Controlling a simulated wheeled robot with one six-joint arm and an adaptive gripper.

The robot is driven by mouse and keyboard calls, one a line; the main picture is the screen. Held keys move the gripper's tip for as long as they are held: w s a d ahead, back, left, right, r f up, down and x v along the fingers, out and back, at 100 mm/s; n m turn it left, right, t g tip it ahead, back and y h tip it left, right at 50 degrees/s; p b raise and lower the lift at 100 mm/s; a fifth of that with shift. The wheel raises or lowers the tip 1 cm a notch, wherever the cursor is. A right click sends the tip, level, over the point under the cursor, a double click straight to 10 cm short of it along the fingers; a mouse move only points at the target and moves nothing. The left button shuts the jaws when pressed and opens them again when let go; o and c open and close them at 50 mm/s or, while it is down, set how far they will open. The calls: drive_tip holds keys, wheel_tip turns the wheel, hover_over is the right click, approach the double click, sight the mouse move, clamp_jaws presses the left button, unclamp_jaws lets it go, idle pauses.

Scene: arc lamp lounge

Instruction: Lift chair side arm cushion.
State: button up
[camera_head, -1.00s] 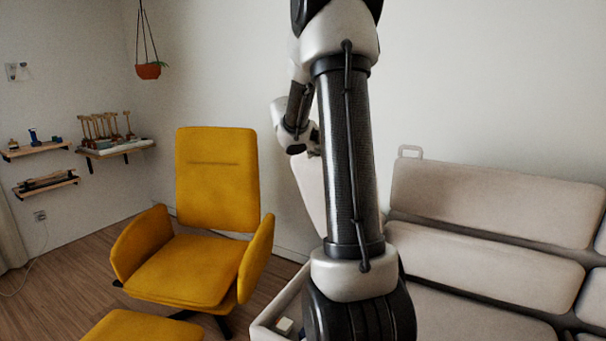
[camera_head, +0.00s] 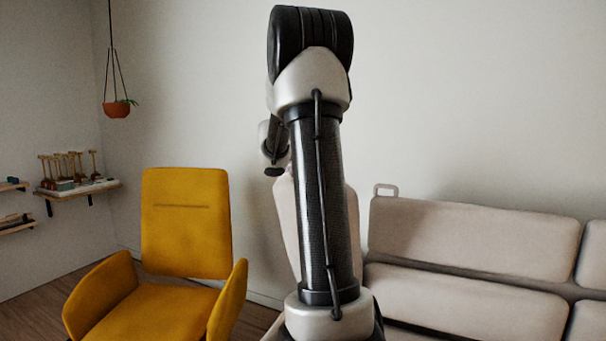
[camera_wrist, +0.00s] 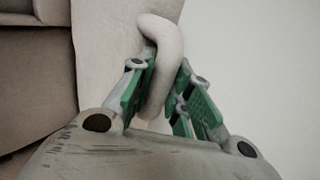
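The chair-side arm cushion (camera_head: 289,225) is a pale upright pad at the sofa's left end, largely hidden behind my arm in the head view. In the wrist view the pale cushion (camera_wrist: 105,55) has a thick rounded loop handle (camera_wrist: 164,45). My gripper (camera_wrist: 168,85) has its green-padded fingers on both sides of this loop, closed in against it. In the head view the fingers are hidden behind my arm. Whether the cushion's lower edge touches the sofa cannot be seen.
The pale sofa (camera_head: 470,240) stands at the right, with another small loop handle (camera_head: 386,190) at its back cushion's left top. A yellow armchair (camera_head: 185,225) stands at the left. Wall shelves (camera_head: 80,190) and a hanging plant pot (camera_head: 117,110) are further left.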

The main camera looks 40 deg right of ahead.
drive_tip(key=o, duration=0.4)
drive_tip(key=shift+c, duration=0.2)
drive_tip(key=shift+a, duration=0.1)
drive_tip(key=v, duration=1.2)
